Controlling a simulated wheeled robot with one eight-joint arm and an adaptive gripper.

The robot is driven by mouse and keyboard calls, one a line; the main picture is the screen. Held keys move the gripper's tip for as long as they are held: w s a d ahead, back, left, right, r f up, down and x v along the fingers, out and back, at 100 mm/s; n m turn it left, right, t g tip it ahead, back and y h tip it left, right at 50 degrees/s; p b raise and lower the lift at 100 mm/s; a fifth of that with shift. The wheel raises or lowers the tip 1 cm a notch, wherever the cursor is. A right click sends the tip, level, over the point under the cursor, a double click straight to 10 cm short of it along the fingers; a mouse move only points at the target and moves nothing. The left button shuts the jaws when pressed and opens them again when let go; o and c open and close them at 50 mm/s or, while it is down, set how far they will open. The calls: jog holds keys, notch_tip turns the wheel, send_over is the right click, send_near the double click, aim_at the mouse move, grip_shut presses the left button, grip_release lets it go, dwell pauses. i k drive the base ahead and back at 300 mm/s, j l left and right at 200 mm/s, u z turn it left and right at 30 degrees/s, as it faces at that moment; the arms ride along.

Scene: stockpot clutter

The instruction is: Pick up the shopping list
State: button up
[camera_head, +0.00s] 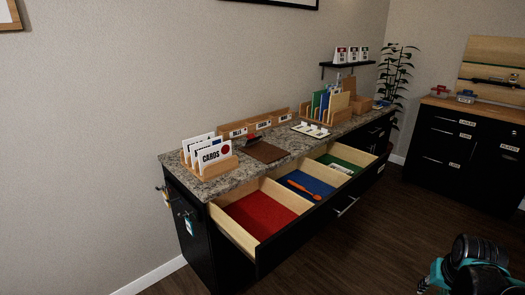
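I cannot make out which item is the shopping list; no paper has readable writing that marks it. On the granite counter, a dark brown board (265,151), perhaps a clipboard, lies flat near the front edge. A white flat item with small dark marks (311,130) lies to its right. A small white label-like piece (340,169) lies in the open drawer (235,232), by its green-lined section. A teal and black part of my arm shows at the bottom right, far from the counter. My gripper's fingers are not clearly visible.
A CARDS rack (208,160) stands at the counter's left end, with labelled wooden boxes (262,124) behind. An upright folder rack (328,107) stands farther right. The drawer juts into the room and holds an orange tool (303,190). The dark floor (365,235) ahead is clear.

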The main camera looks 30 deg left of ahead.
aim_at(343, 170)
jog(key=i+j+u, duration=0.1)
jog(key=i+u, duration=0.35)
jog(key=i, duration=0.9)
